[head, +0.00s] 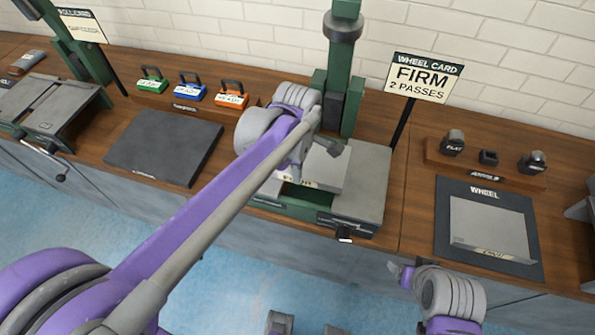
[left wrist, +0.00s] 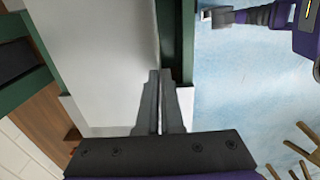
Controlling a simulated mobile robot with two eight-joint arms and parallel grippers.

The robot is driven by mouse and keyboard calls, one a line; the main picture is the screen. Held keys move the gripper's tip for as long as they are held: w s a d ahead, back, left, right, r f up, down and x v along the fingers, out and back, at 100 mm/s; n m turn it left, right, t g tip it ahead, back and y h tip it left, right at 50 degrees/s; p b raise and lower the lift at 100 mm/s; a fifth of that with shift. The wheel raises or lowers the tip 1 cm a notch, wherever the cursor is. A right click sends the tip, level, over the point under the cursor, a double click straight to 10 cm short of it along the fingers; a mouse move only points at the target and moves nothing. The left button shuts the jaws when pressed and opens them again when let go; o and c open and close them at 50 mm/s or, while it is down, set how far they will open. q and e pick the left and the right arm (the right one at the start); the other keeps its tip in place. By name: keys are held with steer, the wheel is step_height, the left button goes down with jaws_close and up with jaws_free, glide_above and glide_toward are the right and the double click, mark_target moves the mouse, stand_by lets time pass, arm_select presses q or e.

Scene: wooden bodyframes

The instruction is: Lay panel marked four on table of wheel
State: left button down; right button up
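A light grey panel (head: 330,170) lies on or just above the green machine's grey table (head: 362,190), under the wheel card. Its front label (head: 298,182) is partly covered by my arm, so I cannot read its mark. My left gripper is over this panel; in the left wrist view (left wrist: 160,76) its fingers are close together at the panel's (left wrist: 105,50) edge. Whether they pinch that edge is unclear. Another grey panel (head: 492,222) lies on the dark mat marked WHEEL (head: 450,190); its label is too small to read. My right gripper (head: 400,275) is near the bench's front edge, away from both panels.
A sign (head: 425,78) reads WHEEL CARD, FIRM, 2 PASSES. Green, blue and orange handled blocks (head: 192,92) stand behind an empty dark mat (head: 163,147). Dark weights (head: 488,157) sit in a rack at the right. Another green machine (head: 50,105) stands at the left.

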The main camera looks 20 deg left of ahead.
stand_by(0.4)
arm_select(q)
steer(key=shift+c, duration=2.2)
jaws_free()
steer(key=shift+f, duration=0.1)
arm_select(e)
steer(key=shift+r, duration=0.1)
arm_select(q)
steer(key=shift+r+p, duration=2.15)
steer(key=shift+r, duration=1.4)
arm_select(e)
steer(key=r, duration=0.1)
steer(key=w+r, duration=0.1)
steer(key=r, duration=0.3)
steer(key=shift+w+r, duration=0.15)
steer(key=shift+w, duration=0.25)
arm_select(q)
steer(key=s+a+f+m+t, duration=0.2)
steer(key=s+a+f+m, duration=0.1)
steer(key=s+m, duration=0.3)
steer(key=s+a+f+m+t, duration=0.3)
steer(key=s+m, duration=0.4)
steer(key=m, duration=0.4)
steer(key=shift+a+f+m, duration=0.15)
steer(key=shift+a+m, duration=0.15)
